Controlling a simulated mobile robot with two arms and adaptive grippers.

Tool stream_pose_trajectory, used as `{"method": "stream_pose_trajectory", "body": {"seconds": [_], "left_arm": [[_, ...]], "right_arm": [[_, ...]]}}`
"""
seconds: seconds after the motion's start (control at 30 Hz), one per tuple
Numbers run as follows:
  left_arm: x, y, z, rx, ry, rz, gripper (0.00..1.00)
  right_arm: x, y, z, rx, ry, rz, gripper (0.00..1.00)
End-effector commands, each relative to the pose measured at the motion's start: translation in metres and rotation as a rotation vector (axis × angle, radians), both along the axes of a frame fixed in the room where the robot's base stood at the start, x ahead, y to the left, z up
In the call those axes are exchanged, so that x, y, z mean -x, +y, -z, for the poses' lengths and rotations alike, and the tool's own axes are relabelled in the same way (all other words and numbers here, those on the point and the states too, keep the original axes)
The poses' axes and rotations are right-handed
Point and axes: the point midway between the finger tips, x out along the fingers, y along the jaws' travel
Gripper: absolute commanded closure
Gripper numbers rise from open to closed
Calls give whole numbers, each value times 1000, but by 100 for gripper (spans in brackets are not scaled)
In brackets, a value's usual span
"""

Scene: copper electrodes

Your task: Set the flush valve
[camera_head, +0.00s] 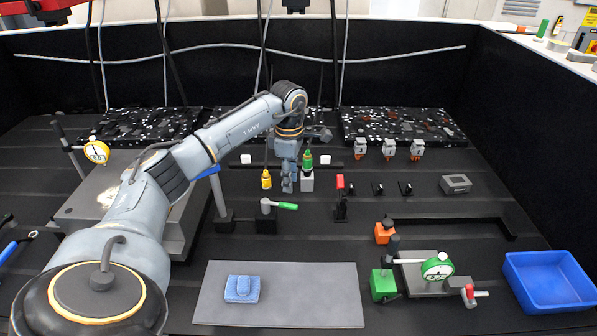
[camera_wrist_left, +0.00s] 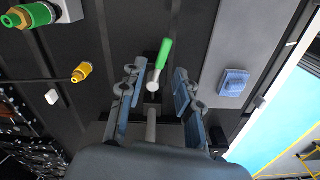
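A lever valve with a green handle (camera_head: 287,206) and a silver head stands on a dark block (camera_head: 266,222), near the middle of the table. The handle points right in the head view. No label shows that it is the flush valve. My left gripper (camera_head: 288,186) hangs fingers down just behind it in the head view. In the left wrist view the gripper (camera_wrist_left: 156,82) is open and empty. The green handle (camera_wrist_left: 164,53) lies in line with the gap between the fingers, apart from both. My right gripper is not in view.
A yellow-capped fitting (camera_head: 266,180) and a green-topped fitting (camera_head: 307,162) stand close to the left gripper. A grey mat (camera_head: 325,290) with a blue sponge (camera_head: 241,289) lies in front. A small red-handled piece (camera_head: 469,293) and a blue bin (camera_head: 545,282) are at the right.

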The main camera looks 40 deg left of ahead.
Motion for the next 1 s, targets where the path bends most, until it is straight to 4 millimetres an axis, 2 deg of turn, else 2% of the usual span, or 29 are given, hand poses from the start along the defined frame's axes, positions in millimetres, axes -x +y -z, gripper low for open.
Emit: {"method": "stream_pose_trajectory", "body": {"seconds": [0.2, 0.3, 0.43, 0.67, 0.7, 0.87, 1.0], "left_arm": [[0, 0, 28, 0, 1, 0, 67], [0, -1, 40, 1, 0, 1, 67], [0, -1, 56, 2, 0, 1, 67], [1, -1, 82, 1, 0, 2, 67], [0, 0, 79, 0, -2, 1, 67], [0, 0, 78, 0, -1, 1, 67], [1, 0, 82, 0, 0, 1, 67]], "right_arm": [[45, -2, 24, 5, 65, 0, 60], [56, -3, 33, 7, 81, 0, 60], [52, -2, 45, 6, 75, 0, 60], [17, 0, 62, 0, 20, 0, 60], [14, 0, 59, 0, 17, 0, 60], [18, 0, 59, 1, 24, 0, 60], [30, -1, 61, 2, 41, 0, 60]]}}
